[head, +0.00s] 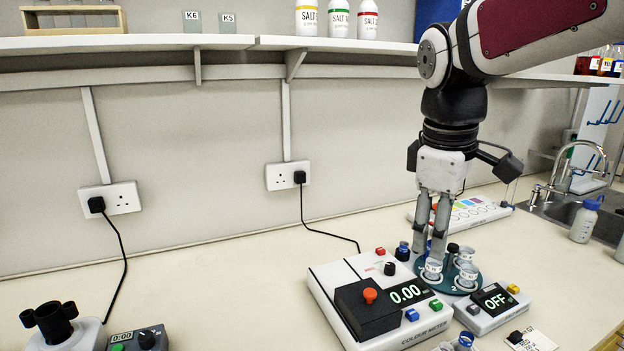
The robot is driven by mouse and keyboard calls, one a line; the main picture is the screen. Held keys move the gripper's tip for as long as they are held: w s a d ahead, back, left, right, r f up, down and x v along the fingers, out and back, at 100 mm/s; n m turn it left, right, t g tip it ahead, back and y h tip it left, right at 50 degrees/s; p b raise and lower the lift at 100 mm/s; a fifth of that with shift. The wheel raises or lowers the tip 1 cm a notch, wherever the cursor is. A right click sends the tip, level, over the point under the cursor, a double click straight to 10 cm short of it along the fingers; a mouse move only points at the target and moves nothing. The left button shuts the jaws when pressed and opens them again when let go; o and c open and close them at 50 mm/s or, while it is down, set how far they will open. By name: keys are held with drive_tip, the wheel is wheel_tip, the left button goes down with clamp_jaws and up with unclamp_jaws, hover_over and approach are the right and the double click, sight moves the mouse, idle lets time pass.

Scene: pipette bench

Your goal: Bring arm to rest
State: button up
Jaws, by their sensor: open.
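My gripper (431,257) points straight down at the right of the middle of the bench. Its two grey fingers stand apart, around or just above a small clear vial (432,270) with a white label. I cannot tell whether the fingers touch it. The vial stands on a round dark green holder (452,286), with other small vials (467,275) beside it. My arm reaches in from the upper right.
A colour meter (350,315) reading 0.00 stands left of the holder. A device reading OFF (490,305) is at its right. A white panel with coloured patches (470,212) lies behind. A wash bottle (585,220) stands near the sink.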

drive_tip(key=s+f+m+t, duration=0.1)
drive_tip(key=s+f+m, duration=0.2)
drive_tip(key=s, duration=0.6)
drive_tip(key=s+d+f+m+t+y, duration=0.1)
drive_tip(key=s+f+m, duration=0.2)
drive_tip(key=s+m, duration=0.4)
drive_tip(key=s, duration=0.3)
drive_tip(key=shift+s+p, duration=0.2)
drive_tip(key=shift+p, duration=0.15)
drive_tip(key=shift+w+r, duration=0.1)
drive_tip(key=shift+r, duration=0.05)
drive_tip(key=shift+c, duration=0.3)
